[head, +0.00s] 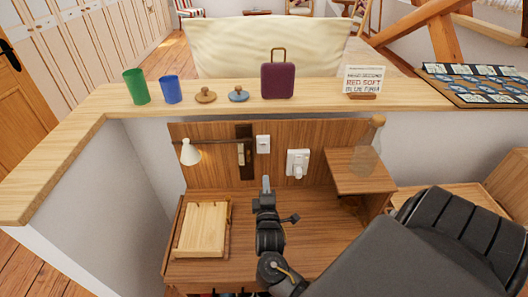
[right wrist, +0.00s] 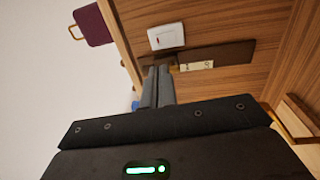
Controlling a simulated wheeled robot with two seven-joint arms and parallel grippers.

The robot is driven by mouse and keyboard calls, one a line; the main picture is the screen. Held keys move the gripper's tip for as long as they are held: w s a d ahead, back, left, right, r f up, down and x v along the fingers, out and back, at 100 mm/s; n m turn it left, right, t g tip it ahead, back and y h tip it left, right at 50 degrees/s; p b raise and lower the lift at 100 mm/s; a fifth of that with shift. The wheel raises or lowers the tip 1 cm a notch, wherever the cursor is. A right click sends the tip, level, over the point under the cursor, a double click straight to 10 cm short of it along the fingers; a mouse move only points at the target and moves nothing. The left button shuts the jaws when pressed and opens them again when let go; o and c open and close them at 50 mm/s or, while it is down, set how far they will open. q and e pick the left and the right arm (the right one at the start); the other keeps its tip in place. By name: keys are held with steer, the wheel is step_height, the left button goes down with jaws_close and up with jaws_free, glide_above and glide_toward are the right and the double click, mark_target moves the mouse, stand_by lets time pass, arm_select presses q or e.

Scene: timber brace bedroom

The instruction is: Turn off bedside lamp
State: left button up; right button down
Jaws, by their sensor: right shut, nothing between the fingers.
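The bedside lamp (head: 190,153) has a small white cone shade on a dark arm at the left of the wooden back panel; I cannot tell for sure whether it is lit. The arm runs to a dark upright plate with a pale insert (head: 241,153). A white wall switch (head: 263,144) sits just right of that plate. It also shows in the right wrist view (right wrist: 166,37), with a small red mark. My right gripper (head: 265,184) is shut and empty, below and in front of the switch; its fingertips (right wrist: 159,71) appear apart from it. My left gripper is out of view.
A white socket with a plug (head: 298,163) is right of the switch. A wooden box (head: 202,230) lies on the desk's left. A side shelf (head: 358,172) stands right. The ledge above (head: 225,97) bears cups, lidded knobs, a purple case (head: 277,80) and a sign.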

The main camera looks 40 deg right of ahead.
mark_target(263, 145)
steer(key=p+x, duration=0.2)
steer(key=x, duration=1.2)
steer(key=shift+p, duration=0.3)
